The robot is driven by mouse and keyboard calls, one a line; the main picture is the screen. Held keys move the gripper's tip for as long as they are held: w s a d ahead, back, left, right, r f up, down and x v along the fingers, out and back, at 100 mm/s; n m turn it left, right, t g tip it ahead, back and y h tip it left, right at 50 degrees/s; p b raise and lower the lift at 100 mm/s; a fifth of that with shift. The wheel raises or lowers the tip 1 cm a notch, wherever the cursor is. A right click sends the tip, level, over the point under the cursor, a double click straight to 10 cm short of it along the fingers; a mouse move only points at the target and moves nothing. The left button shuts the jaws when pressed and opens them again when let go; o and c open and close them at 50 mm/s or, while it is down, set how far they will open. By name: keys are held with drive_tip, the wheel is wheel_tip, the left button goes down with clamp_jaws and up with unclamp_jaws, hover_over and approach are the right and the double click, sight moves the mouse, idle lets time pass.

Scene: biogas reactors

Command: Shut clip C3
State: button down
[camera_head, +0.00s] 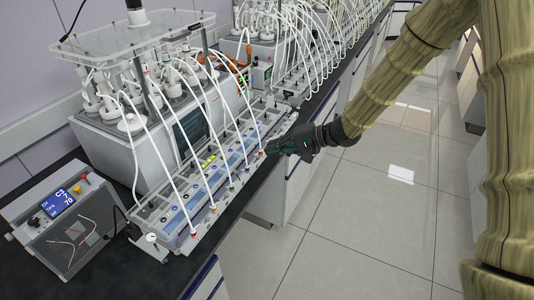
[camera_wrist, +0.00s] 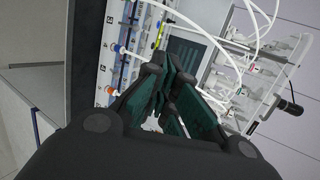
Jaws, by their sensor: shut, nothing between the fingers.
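A long grey rack (camera_head: 205,190) holds a row of white tubes that end in small coloured fittings along its front edge. A red one (camera_head: 193,234), a yellow one (camera_head: 213,208), a green one (camera_head: 231,186) and a blue one (camera_head: 246,168) show. I cannot tell which clip is C3, or whether any clip is open or shut. My gripper (camera_head: 270,151) is at the rack's front edge, toward its far end, close to an orange fitting (camera_head: 262,152). Its dark green fingers (camera_wrist: 168,82) are shut and empty; they hide part of the rack in the wrist view.
A control box (camera_head: 65,215) with a blue screen reading C3 stands at the left. A white reactor unit (camera_head: 160,130) with bottles and arching tubes stands behind the rack. More tubes (camera_head: 310,40) run farther along the bench. The floor (camera_head: 340,235) at right is clear.

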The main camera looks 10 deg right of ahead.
drive_tip(key=shift+s+d+r, duration=0.15)
drive_tip(key=shift+d+r, duration=0.2)
idle(0.3)
drive_tip(key=s+f+h+b, duration=0.1)
drive_tip(key=s+f+h, duration=0.1)
drive_tip(key=s+f, duration=0.6)
drive_tip(key=s+f+n+h+b, duration=0.1)
drive_tip(key=s+f+h, duration=0.15)
drive_tip(key=f, duration=0.85)
drive_tip(key=s+f+h+b, duration=0.1)
drive_tip(key=s+f, duration=0.5)
drive_tip(key=f, duration=0.4)
drive_tip(key=s+d+f+n+g+h, duration=0.1)
drive_tip(key=s+f, duration=0.3)
drive_tip(key=s, duration=0.5)
drive_tip(key=s+d+f+n+g+h+b, duration=0.1)
drive_tip(key=s+d+f+n+g+h, duration=0.1)
drive_tip(key=s, duration=0.7)
drive_tip(key=s+d+f+n+g+h+b, duration=0.1)
drive_tip(key=s+d+f+g+h, duration=0.1)
drive_tip(key=s+d+f, duration=0.3)
drive_tip(key=s+h, duration=0.1)
drive_tip(key=s, duration=0.3)
drive_tip(key=shift+f+n, duration=0.35)
drive_tip(key=shift+n, duration=0.05)
